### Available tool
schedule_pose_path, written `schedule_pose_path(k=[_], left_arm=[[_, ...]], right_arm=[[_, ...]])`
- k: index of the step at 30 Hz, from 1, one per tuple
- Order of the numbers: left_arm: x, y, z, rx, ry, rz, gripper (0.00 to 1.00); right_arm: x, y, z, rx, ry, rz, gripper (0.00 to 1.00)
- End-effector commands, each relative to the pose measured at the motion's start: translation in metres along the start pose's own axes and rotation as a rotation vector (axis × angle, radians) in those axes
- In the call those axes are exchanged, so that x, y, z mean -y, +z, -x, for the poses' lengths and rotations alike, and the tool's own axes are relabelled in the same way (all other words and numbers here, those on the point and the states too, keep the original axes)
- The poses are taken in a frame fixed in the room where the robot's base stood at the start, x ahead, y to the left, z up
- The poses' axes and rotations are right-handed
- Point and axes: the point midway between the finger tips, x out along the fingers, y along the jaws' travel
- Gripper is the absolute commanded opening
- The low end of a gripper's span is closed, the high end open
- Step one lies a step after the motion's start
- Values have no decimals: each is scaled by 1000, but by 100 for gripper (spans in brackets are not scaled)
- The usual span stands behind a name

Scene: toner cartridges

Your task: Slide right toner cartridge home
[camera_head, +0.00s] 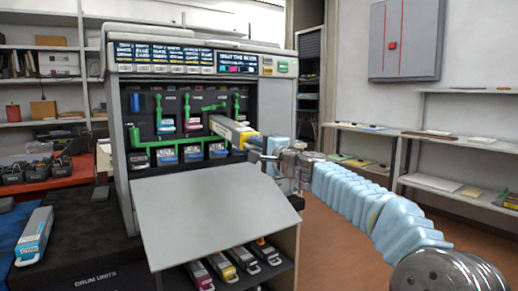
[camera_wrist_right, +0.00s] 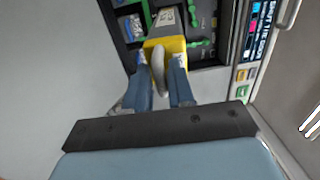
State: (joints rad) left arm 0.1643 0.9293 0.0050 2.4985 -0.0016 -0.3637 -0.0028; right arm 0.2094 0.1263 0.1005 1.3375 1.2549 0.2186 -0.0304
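The toner cartridge with a yellow front (camera_head: 235,131) sticks out at a slant from the right side of the open printer bay (camera_head: 180,110). Its rear end is at an upper slot, beside green levers. In the right wrist view, its yellow front (camera_wrist_right: 170,45) carries a pale grey loop handle (camera_wrist_right: 158,70). My right gripper (camera_head: 258,157) is at that front end, and its two blue fingers (camera_wrist_right: 162,75) lie close on both sides of the handle, seemingly shut on it. How deep the cartridge sits is hidden. My left gripper is not in view.
The printer's pale front door (camera_head: 205,212) hangs open below the bay. Several cartridges lie in the open lower drawer (camera_head: 230,272).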

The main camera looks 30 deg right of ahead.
Motion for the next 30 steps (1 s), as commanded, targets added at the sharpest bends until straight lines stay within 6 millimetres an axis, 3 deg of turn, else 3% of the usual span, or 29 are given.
schedule_pose_path(k=[1,4,19,30], left_arm=[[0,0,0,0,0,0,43],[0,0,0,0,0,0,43],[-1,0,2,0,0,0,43],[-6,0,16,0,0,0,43]], right_arm=[[0,0,0,0,0,0,16],[0,0,0,0,0,0,0],[3,0,0,0,-1,0,0],[19,0,-1,0,-1,0,0]])
